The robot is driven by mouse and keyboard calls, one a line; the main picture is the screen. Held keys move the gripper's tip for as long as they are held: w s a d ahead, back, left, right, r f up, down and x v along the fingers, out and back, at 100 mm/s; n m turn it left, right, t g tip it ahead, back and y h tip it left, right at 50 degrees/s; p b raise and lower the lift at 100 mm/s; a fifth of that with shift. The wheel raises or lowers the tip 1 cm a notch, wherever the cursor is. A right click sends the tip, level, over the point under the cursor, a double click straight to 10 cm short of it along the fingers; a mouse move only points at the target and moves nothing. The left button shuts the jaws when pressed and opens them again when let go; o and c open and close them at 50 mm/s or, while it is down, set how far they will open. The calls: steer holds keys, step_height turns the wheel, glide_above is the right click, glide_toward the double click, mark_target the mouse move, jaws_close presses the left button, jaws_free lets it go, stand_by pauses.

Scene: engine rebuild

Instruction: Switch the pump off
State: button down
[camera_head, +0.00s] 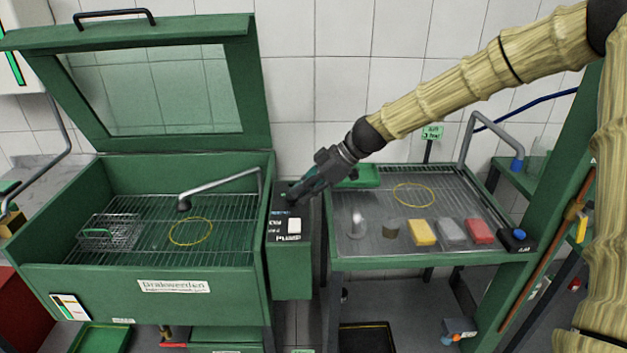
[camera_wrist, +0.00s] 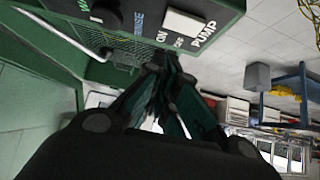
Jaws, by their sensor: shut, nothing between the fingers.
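The pump switch is a white rocker (camera_head: 294,226) on a dark control box (camera_head: 291,262) with a green front, between the green wash cabinet and the wire-topped table. It is labelled PUMP. In the wrist view the white rocker (camera_wrist: 187,24) shows at the top, with ON and another small word beside it. I cannot tell which way it is tipped. My gripper (camera_head: 290,196) is shut and empty, over the box just behind the rocker. In the wrist view my gripper's fingers (camera_wrist: 160,68) are together, below the rocker and apart from it in the picture.
The green wash cabinet (camera_head: 140,303) has its windowed lid (camera_head: 255,100) raised. A spout (camera_head: 222,186) reaches over its wire rack, where a small basket (camera_head: 105,236) stands. On the right table (camera_head: 375,248) are yellow (camera_head: 422,233), grey (camera_head: 451,231) and red (camera_head: 480,231) blocks.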

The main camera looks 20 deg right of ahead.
mark_target(299, 220)
steer(key=f, duration=0.1)
steer(key=a+f, duration=0.1)
steer(key=f+p, duration=0.1)
steer(key=shift+w+a+f, duration=0.25)
steer(key=shift+a+f, duration=0.05)
steer(key=shift+f, duration=1.05)
steer(key=shift+d+p, duration=0.15)
steer(key=shift+p, duration=0.15)
